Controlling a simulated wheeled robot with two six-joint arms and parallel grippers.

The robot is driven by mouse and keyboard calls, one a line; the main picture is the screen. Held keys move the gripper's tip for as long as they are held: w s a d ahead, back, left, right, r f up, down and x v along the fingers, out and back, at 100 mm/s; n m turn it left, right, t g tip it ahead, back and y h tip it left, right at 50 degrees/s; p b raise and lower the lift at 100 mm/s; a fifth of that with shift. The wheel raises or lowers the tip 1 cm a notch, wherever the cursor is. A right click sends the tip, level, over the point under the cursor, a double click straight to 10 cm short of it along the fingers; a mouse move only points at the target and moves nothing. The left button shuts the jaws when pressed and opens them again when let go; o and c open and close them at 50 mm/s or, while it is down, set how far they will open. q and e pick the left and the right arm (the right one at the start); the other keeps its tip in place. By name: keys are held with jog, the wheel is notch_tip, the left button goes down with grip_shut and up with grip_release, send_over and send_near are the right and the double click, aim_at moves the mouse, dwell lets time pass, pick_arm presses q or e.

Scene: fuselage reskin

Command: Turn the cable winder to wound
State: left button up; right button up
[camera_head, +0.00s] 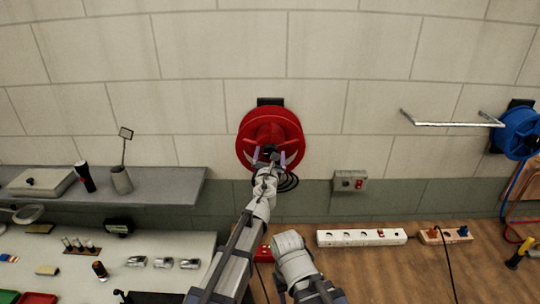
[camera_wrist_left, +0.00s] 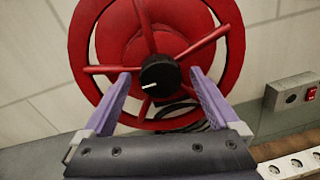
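The cable winder is a red spoked reel (camera_head: 270,122) on the wall in the middle of the head view. It fills the upper part of the left wrist view (camera_wrist_left: 190,25). At its hub is a black knob (camera_wrist_left: 160,76) with a white mark. My left gripper (camera_head: 268,154) is in front of the winder's lower part. Its purple fingers (camera_wrist_left: 160,80) are spread to either side of the knob, with visible gaps, so it is open and empty. Black cable hangs below the reel. My right arm shows at the bottom centre, but its fingers are not visible.
A grey switch box with a red button (camera_head: 349,182) is on the wall to the right. A blue reel (camera_head: 519,132) and a metal rail (camera_head: 450,123) are at the right. A cluttered bench (camera_head: 160,240) stands left.

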pick_arm(q)
jog(key=c, duration=1.3)
